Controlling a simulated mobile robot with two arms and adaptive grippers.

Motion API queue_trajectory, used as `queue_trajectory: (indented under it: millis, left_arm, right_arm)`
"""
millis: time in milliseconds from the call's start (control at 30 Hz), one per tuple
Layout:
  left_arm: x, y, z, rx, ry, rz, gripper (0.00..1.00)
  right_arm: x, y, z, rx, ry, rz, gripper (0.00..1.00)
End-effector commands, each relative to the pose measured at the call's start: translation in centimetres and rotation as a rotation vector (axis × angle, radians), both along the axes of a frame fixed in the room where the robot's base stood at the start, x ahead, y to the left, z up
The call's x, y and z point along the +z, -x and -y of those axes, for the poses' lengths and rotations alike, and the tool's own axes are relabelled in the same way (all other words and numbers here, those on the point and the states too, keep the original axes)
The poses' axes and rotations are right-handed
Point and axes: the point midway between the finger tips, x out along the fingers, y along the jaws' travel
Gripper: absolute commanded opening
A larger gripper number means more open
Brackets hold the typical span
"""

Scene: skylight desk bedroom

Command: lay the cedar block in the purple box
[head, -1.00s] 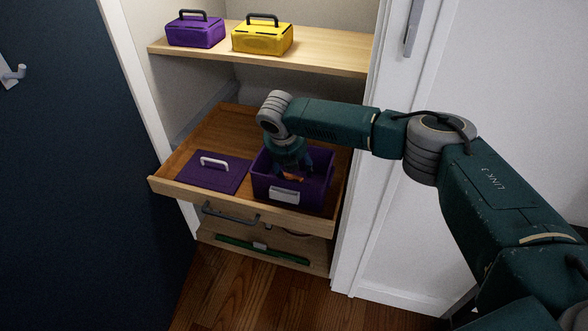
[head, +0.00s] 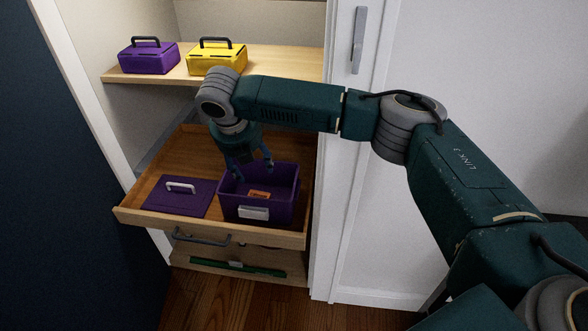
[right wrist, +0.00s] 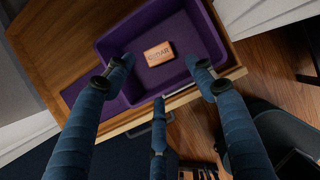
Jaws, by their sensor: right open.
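The cedar block (head: 259,194) is a small orange-brown block lying inside the open purple box (head: 285,209), on its floor. The right wrist view shows the block (right wrist: 158,54) with its lettering up, near the far wall of the box (right wrist: 136,93). The box stands in the pulled-out wooden drawer. My right gripper (head: 253,174) is open and empty, above and at the back left of the box, apart from the block. Its fingers also show in the right wrist view (right wrist: 158,74). My left gripper is not in view.
A purple lid (head: 181,195) with a white handle lies in the drawer (head: 160,217), left of the box. A purple case (head: 149,59) and a yellow case (head: 216,60) stand on the shelf (head: 285,66) above. A green item (head: 235,268) lies on the level below.

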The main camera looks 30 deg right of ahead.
Motion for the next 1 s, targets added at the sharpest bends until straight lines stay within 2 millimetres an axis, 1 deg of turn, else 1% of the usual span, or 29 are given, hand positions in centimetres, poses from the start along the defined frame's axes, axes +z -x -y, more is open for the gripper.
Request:
queue_trajectory:
  millis: [67, 167, 267, 300, 367, 400, 500, 600, 633, 700, 767, 800, 867, 900, 967, 1000]
  left_arm:
    - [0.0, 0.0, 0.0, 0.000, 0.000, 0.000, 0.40]
    - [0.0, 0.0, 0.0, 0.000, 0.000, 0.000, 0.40]
    - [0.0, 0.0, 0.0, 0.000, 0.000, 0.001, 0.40]
    - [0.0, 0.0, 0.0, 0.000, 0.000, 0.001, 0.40]
    - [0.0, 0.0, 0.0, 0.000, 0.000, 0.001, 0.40]
    - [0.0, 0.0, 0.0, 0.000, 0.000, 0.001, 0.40]
    - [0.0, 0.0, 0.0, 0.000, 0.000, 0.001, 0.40]
    - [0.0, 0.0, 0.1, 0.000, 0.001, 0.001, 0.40]
    - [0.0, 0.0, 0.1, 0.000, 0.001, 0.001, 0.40]
    - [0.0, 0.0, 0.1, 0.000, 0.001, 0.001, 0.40]
    - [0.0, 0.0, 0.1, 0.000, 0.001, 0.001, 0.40]
    - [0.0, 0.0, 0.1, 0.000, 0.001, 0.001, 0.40]
    - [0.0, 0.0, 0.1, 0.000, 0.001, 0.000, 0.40]
    - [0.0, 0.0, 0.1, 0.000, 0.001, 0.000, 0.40]
    - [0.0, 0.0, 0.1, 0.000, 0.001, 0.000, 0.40]
    - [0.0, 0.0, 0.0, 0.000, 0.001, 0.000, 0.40]
  right_arm:
    - [-0.4, 0.2, -0.4, 0.001, -0.008, 0.000, 0.55]
    - [-2.6, 1.3, -2.8, 0.001, -0.057, -0.002, 0.55]
    - [-6.0, 3.7, -7.2, -0.019, -0.168, 0.002, 0.55]
    - [-7.4, 4.9, -9.5, -0.038, -0.231, 0.004, 0.55]
    - [-9.1, 6.9, -12.7, -0.082, -0.338, 0.008, 0.55]
    - [-9.9, 8.3, -14.8, -0.120, -0.412, 0.009, 0.55]
    - [-11.0, 11.3, -18.9, -0.246, -0.600, 0.009, 0.55]
    - [-11.3, 13.7, -21.6, -0.413, -0.781, 0.002, 0.55]
    - [-11.4, 14.3, -22.0, -0.473, -0.832, 0.000, 0.55]
    - [-12.3, 15.2, -22.0, -0.640, -0.928, -0.009, 0.55]
    - [-14.0, 15.7, -21.0, -0.806, -0.984, -0.017, 0.55]
    - [-15.6, 16.2, -19.9, -0.928, -1.007, -0.022, 0.55]
    - [-18.5, 17.1, -17.9, -1.116, -1.024, -0.025, 0.55]
    - [-20.6, 18.0, -16.2, -1.244, -1.024, -0.022, 0.55]
    - [-23.9, 19.9, -13.5, -1.434, -1.010, -0.012, 0.55]
    - [-26.1, 21.4, -11.5, -1.556, -0.991, 0.003, 0.55]
